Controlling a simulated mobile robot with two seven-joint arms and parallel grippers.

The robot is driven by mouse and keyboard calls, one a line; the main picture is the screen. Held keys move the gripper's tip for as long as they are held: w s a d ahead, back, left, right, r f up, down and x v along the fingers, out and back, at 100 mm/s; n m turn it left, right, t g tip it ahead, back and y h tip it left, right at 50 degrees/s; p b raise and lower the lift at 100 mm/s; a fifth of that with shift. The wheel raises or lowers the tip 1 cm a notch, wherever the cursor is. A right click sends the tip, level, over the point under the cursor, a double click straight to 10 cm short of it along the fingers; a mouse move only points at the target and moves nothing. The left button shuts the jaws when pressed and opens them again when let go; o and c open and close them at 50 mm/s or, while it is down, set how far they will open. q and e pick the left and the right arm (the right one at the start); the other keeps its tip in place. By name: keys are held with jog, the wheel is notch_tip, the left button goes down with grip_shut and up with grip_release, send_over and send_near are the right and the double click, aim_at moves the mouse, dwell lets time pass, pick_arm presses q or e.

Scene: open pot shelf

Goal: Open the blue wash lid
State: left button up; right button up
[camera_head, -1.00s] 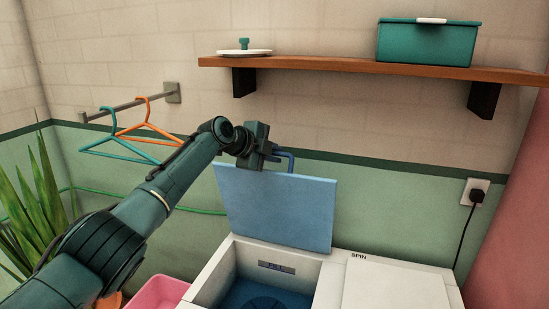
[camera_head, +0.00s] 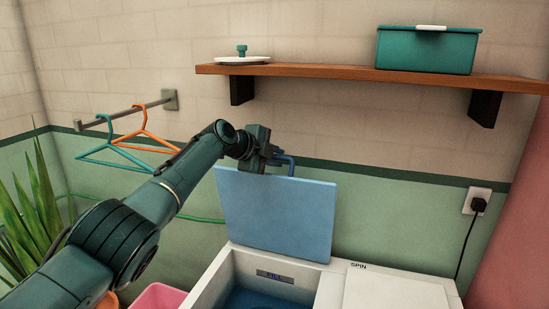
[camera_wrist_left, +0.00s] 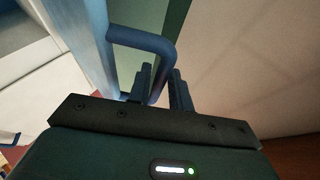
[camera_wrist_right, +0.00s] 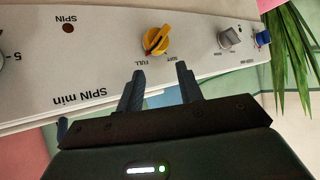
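The blue wash lid (camera_head: 275,212) stands steeply raised at the back of the white washer (camera_head: 395,290), over the open wash tub (camera_head: 262,300). Its blue bar handle (camera_head: 291,162) is at the top edge. My left gripper (camera_head: 274,155) is at that handle. My right gripper (camera_wrist_right: 160,85) is open and empty in the right wrist view, in front of the control panel (camera_wrist_right: 105,45). It is not in the head view.
The panel has a yellow knob (camera_wrist_right: 155,40) and a grey knob (camera_wrist_right: 229,37). A wooden shelf (camera_head: 330,74) with a teal box (camera_head: 427,50) is above. Hangers (camera_head: 125,150) hang at left. A pink basin (camera_head: 157,297) and a plant (camera_head: 35,205) are at lower left.

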jog(key=shift+w+r, duration=0.1)
pick_arm(q)
jog(key=shift+a, duration=0.1)
jog(key=shift+s+a+r, duration=0.2)
jog(key=shift+a+r, duration=0.05)
jog(key=shift+a, duration=0.05)
jog(key=shift+s+a+r+b, duration=0.2)
jog(key=shift+s+a+b, duration=0.2)
jog(key=shift+b, duration=0.1)
jog(key=b+v, duration=0.2)
jog(key=v, duration=0.9)
pick_arm(e)
jog(key=shift+a+f+t+y, duration=0.3)
jog(key=shift+a+f, duration=0.1)
jog(key=shift+a, duration=0.2)
pick_arm(q)
jog(key=shift+s+d, duration=0.1)
pick_arm(e)
jog(key=shift+w, duration=0.1)
jog(key=shift+a, duration=0.1)
